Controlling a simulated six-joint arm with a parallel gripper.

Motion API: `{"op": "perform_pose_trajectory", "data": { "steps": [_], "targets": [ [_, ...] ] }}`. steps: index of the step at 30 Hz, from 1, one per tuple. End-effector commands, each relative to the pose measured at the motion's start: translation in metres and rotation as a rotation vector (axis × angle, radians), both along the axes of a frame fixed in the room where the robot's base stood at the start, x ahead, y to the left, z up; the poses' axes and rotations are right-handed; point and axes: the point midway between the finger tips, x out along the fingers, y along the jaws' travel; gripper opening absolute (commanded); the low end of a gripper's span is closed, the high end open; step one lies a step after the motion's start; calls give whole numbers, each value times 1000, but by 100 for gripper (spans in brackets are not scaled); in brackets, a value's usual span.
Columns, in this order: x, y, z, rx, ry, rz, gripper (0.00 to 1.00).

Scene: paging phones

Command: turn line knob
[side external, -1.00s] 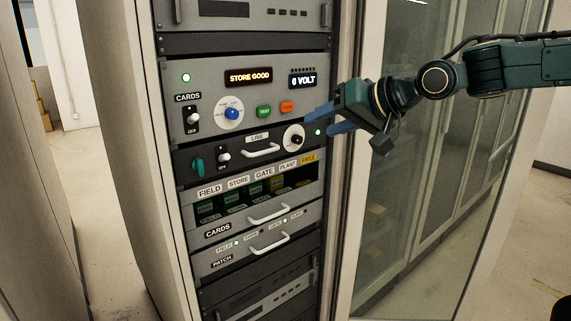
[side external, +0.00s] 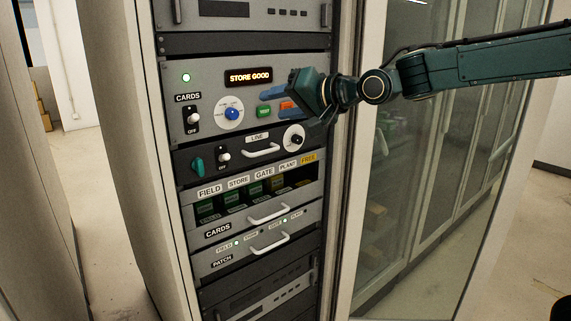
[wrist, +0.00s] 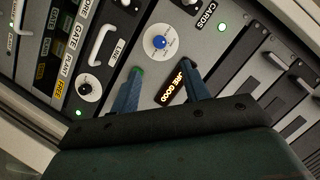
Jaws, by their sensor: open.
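The panel labelled LINE (side external: 257,137) has a black knob on a white dial (side external: 294,138) at its right end and a teal knob (side external: 197,167) at its left end. The black knob's dial also shows in the wrist view (wrist: 86,90), left of the fingers. My gripper (side external: 268,103) is open and empty in front of the upper CARDS panel, up and left of the black knob. In the wrist view its fingers (wrist: 162,72) are spread on either side of the STORE GOOD display, apart from the black knob.
A blue knob on a white dial (side external: 232,114) and a green TEST button (side external: 264,112) are close to the fingers. An orange button (side external: 287,105) is partly covered. Handles (side external: 262,150) stick out below. A glass door (side external: 400,180) stands open at right.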

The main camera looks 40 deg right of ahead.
Motion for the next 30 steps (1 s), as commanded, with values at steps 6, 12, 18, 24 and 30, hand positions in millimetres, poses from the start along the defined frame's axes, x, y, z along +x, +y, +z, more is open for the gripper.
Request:
{"op": "perform_pose_trajectory", "data": {
  "steps": [6,12,18,24,30],
  "targets": [
    [22,6,-7,0,2,1,46],
    [44,11,-14,0,2,1,46],
    [67,17,-21,-1,2,-1,46],
    [89,22,-27,0,1,0,46],
    [106,26,-31,0,1,1,46]
  ]
}}
